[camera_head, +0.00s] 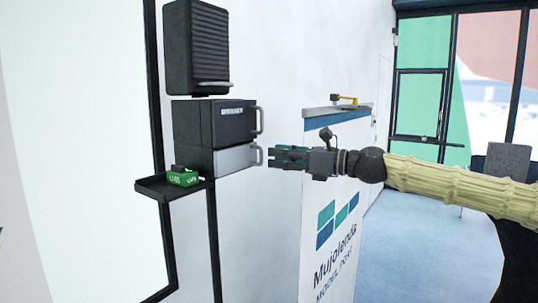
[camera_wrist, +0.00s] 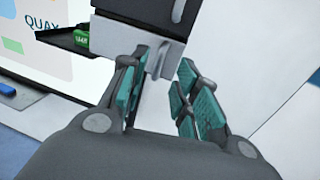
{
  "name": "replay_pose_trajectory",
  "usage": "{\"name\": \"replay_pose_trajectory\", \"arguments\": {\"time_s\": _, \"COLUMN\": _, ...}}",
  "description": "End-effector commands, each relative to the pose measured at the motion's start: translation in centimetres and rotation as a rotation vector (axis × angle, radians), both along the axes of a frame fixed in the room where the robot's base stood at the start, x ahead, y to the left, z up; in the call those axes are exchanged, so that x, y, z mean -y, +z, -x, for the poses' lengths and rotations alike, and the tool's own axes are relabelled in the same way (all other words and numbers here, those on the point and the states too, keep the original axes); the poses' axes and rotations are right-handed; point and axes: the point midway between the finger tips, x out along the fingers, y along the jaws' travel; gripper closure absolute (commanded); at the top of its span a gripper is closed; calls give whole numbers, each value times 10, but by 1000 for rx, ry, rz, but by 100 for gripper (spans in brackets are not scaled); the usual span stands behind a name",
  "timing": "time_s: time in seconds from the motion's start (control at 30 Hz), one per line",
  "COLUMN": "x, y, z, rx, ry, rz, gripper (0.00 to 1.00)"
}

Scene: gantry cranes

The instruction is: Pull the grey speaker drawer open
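The grey drawer (camera_head: 235,159) is the light-grey front at the bottom of the dark wall unit, with a vertical handle (camera_head: 258,156) on its right side. It looks shut. In the wrist view, the grey drawer front (camera_wrist: 130,32) is at the top, and its handle (camera_wrist: 157,62) shows between the fingertips. My gripper (camera_head: 271,157) is just right of the handle at about the same height. Its teal-padded fingers (camera_wrist: 164,66) are spread open. Whether either finger touches the handle cannot be told.
A black drawer (camera_head: 235,120) with its own handle sits directly above, and a ribbed black box (camera_head: 196,48) is higher. A white-and-blue stand (camera_head: 334,215) is behind my gripper.

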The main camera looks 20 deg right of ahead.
Motion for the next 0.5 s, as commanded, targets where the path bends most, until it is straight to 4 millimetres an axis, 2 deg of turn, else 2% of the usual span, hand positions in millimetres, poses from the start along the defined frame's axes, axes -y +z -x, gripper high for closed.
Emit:
{"name": "replay_pose_trajectory", "arguments": {"time_s": 0.2, "x": -14, "y": 0, "z": -12, "rx": -2, "ry": 1, "rz": 1, "gripper": 69}}
{"name": "replay_pose_trajectory", "arguments": {"time_s": 0.5, "x": -26, "y": 0, "z": -21, "rx": -1, "ry": 1, "rz": 0, "gripper": 69}}
